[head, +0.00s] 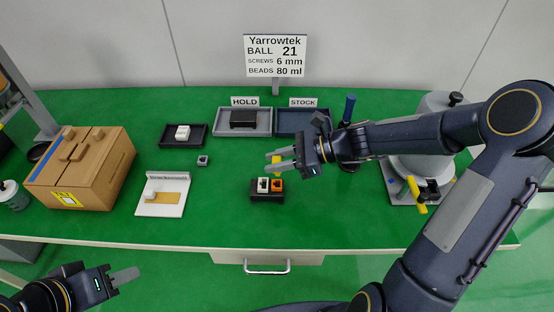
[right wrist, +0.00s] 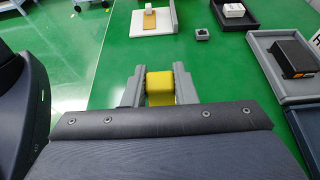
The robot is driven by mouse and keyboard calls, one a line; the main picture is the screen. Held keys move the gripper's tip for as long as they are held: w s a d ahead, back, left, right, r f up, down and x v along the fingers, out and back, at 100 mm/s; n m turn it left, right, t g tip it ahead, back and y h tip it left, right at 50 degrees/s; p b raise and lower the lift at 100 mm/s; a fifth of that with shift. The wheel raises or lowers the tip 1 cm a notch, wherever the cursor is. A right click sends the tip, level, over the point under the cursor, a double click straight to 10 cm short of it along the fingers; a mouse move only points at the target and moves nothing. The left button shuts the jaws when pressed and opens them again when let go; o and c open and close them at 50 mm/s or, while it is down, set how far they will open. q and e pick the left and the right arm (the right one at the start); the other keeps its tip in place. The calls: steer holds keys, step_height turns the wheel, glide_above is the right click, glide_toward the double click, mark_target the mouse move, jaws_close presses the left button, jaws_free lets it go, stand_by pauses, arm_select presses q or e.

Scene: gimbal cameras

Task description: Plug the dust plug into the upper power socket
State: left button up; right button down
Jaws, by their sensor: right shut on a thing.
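My right gripper (head: 282,160) is shut on a yellow block, seemingly the dust plug (head: 276,167), above the middle of the green table. In the right wrist view, the yellow block (right wrist: 160,88) sits between both fingers. A small black base with a white block (head: 263,185) and an orange block (head: 277,186) stands just below the gripper in the head view; I cannot tell whether it carries the upper power socket. My left gripper (head: 125,276) is off the table's front edge at lower left, apparently empty; its finger gap cannot be made out.
A cardboard box (head: 82,170) and a white fixture (head: 163,207) stand at left. Behind are a small grey block (head: 202,160), a black tray (head: 162,141) with a white part, and the HOLD tray (head: 265,128) with a black box. A grey machine (head: 420,165) stands right.

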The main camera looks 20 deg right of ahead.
steer(key=shift+f+b, duration=1.05)
steer(key=shift+f, duration=0.65)
steer(key=shift+p, duration=0.5)
stand_by(0.5)
steer(key=shift+f+b, duration=0.95)
steer(key=shift+f, duration=0.4)
steer(key=c, duration=1.1)
jaws_free()
steer(key=v, duration=0.7)
steer(key=shift+d+r, duration=0.15)
steer(key=shift+d, duration=0.2)
steer(key=shift+s, duration=0.15)
